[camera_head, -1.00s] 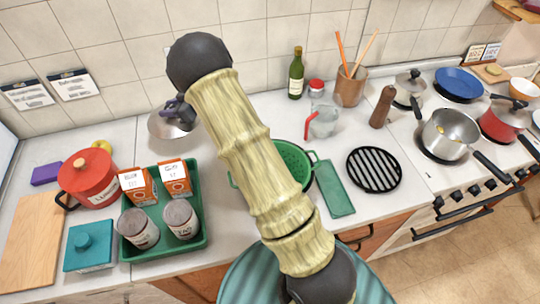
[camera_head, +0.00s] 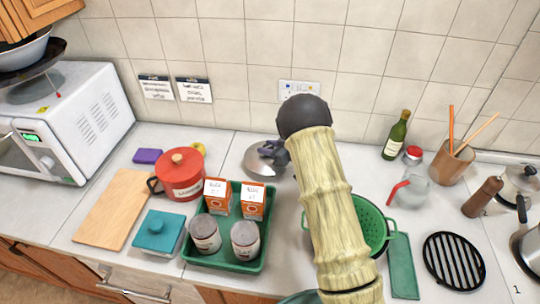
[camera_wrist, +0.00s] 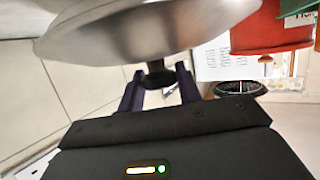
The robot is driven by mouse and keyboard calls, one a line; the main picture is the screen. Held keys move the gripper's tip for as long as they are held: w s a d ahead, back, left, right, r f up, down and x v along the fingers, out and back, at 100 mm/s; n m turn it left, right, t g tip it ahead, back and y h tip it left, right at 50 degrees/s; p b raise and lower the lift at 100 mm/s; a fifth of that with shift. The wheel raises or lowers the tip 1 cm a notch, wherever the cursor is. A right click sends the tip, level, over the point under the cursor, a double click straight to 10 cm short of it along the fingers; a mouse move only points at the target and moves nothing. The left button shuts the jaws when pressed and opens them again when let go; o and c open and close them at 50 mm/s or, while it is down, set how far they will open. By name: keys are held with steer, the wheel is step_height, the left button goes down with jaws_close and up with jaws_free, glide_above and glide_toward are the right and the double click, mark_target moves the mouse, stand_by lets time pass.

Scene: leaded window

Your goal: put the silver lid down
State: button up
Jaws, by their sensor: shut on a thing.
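The silver lid (camera_head: 257,163) is in the head view, behind the green tray, near the back of the counter (camera_head: 120,158). My gripper (camera_head: 271,151) is at its top, and my arm hides part of its right side. In the wrist view, the lid (camera_wrist: 130,38) fills the upper left as a shiny rounded disc. My gripper's two dark fingers (camera_wrist: 159,92) are shut on the lid's black knob (camera_wrist: 156,73). I cannot tell whether the lid's rim touches the counter.
The green tray (camera_head: 235,267) holds two cartons and two jars. A red pot (camera_head: 181,178) stands left of the lid. A wooden board (camera_head: 113,212), teal box (camera_head: 158,233) and microwave (camera_head: 95,110) are further left. A green colander (camera_head: 375,225) sits partly behind my arm.

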steer(key=shift+f, duration=0.1)
steer(key=shift+f+p, duration=0.45)
steer(key=shift+f, duration=1.5)
steer(key=shift+f, duration=0.2)
steer(key=o, duration=1.1)
steer(key=shift+a, duration=0.1)
steer(key=shift+r, duration=0.15)
